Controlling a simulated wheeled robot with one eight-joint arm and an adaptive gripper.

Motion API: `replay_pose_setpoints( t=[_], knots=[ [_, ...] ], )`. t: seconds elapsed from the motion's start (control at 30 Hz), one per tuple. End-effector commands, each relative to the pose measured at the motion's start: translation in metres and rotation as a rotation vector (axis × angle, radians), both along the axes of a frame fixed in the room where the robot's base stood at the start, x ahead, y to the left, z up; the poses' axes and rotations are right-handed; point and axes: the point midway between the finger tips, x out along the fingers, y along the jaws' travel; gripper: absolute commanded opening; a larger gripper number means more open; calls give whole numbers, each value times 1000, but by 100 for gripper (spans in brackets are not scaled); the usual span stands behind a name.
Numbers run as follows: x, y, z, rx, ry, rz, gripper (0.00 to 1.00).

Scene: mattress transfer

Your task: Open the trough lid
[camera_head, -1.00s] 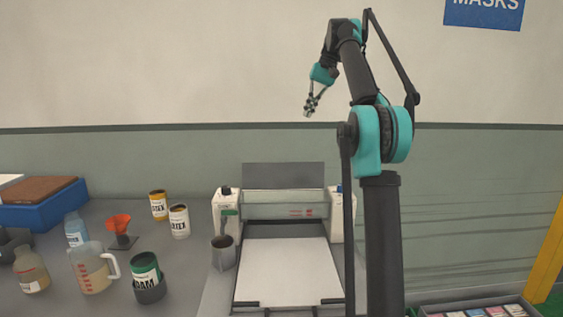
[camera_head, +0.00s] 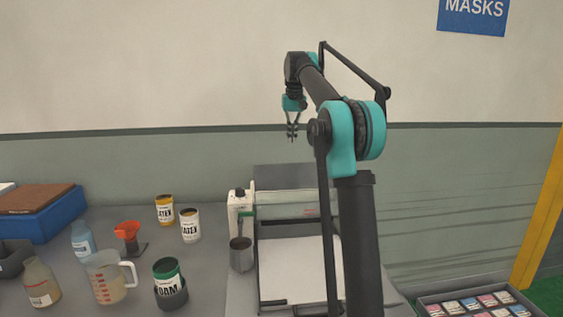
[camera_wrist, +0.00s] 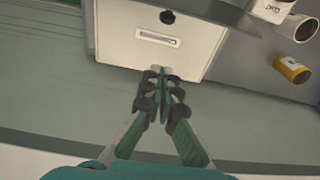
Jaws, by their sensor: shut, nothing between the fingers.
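My gripper (camera_head: 292,136) hangs in the air, fingers pointing down, above the back of the white machine (camera_head: 240,207) on the table. In the wrist view my gripper (camera_wrist: 160,76) is shut and empty, its fingertips close together. A grey panel (camera_head: 283,175) stands behind the machine's crossbar. I cannot tell for sure which part is the trough lid. My arm hides the machine's right end.
The wall is close behind. A tray of small packs (camera_head: 480,302) lies at lower right.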

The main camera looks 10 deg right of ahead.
Motion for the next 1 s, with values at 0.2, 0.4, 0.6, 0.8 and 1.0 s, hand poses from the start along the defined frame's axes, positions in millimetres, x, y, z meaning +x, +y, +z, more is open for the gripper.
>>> replay_pose_setpoints(
  t=[0.2, 0.4, 0.6, 0.8, 1.0],
  knots=[
    [3, -1, -16, -11, -6, 1, 0],
    [8, -1, -51, -10, -5, 1, 0],
    [13, 0, -91, -10, -5, 1, 0],
    [-4, -1, -98, -10, -5, 1, 0],
    [-20, -1, -94, -10, -5, 1, 0]
  ],
)
